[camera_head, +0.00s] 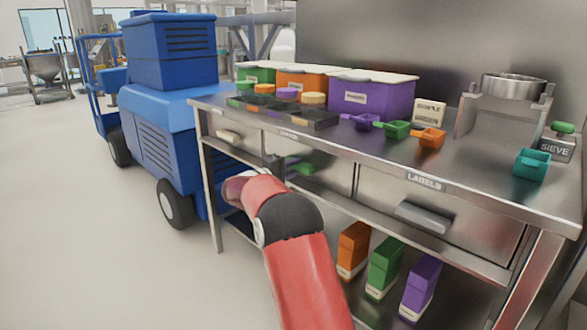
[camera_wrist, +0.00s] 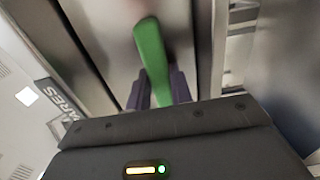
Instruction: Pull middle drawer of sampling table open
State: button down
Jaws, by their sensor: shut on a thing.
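The sampling table (camera_head: 462,172) is a steel bench with drawers in a row under its top. The middle drawer (camera_head: 328,172) has a green handle (camera_head: 301,165), partly hidden behind my gripper (camera_head: 284,166) in the head view. In the wrist view the green handle (camera_wrist: 151,55) runs between the two dark fingers of my gripper (camera_wrist: 160,88), which is shut on it. The drawer front (camera_wrist: 110,45) shows behind the handle. I cannot tell whether the drawer stands out from the table.
The left drawer has a beige handle (camera_head: 228,136); the right drawer has a grey handle (camera_head: 423,216). Orange (camera_head: 353,250), green (camera_head: 385,267) and purple (camera_head: 420,287) boxes stand on the lower shelf. A blue wheeled machine (camera_head: 165,130) stands left. Floor is clear at front left.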

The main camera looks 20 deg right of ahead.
jog(key=shift+s+a+f+b, duration=0.15)
jog(key=shift+a+b, duration=0.15)
jog(key=shift+a, duration=0.2)
jog(key=b+v, duration=0.6)
jog(key=v, duration=2.1)
jog(key=shift+a+r+b, duration=0.15)
jog(key=shift+r+b, duration=0.05)
jog(key=shift+b, duration=0.15)
jog(key=shift+s, duration=0.1)
jog(key=c, duration=1.2)
grip_release()
jog(key=shift+c, duration=0.2)
jog(key=v, duration=0.8)
